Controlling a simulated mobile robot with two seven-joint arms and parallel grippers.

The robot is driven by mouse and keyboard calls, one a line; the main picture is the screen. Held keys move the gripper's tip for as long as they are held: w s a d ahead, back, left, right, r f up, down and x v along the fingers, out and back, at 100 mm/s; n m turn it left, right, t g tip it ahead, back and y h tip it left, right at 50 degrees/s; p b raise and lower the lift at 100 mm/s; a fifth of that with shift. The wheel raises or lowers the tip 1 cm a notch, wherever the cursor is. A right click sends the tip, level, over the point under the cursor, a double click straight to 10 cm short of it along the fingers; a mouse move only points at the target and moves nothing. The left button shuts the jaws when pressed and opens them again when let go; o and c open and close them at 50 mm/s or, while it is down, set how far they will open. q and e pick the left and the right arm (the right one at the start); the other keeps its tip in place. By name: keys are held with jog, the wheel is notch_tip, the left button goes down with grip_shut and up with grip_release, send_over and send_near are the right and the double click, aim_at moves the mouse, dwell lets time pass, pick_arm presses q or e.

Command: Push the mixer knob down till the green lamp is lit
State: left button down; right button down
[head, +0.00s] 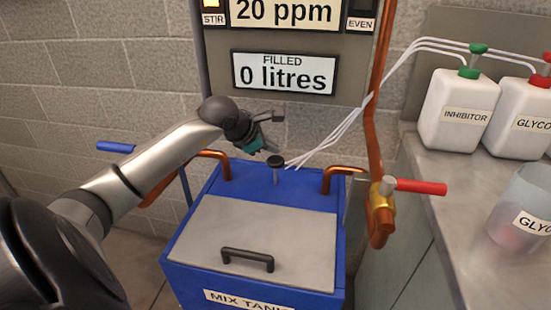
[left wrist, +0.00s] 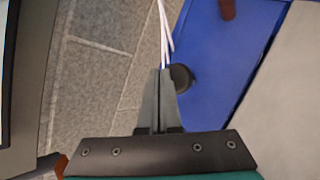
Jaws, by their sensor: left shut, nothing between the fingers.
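The mixer knob (head: 275,161) is a black round cap on a thin upright rod at the back of the blue mix tank (head: 180,250). My left gripper (head: 268,147) is shut and empty, just above and slightly left of the knob in the head view. In the left wrist view the shut fingers (left wrist: 160,75) point past the knob (left wrist: 182,77), which shows beside their tips and is partly hidden by them. I cannot tell whether they touch. The STIR lamp (head: 213,3) glows yellow-white. The EVEN lamp (head: 361,5) looks dark; I see no green light. My right gripper is out of view.
The panel shows "20 ppm" and a "0 litres" display (head: 284,74). Thin white hoses (head: 345,125) run behind the knob. Copper pipes (head: 345,172) and a red-handled valve (head: 420,187) stand to the right. White bottles (head: 458,112) stand on the right bench.

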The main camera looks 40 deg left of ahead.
aim_at(272, 161)
pick_arm(q)
jog(key=shift+r+p, duration=1.45)
jog(key=shift+r, duration=0.95)
jog(key=shift+f, duration=0.1)
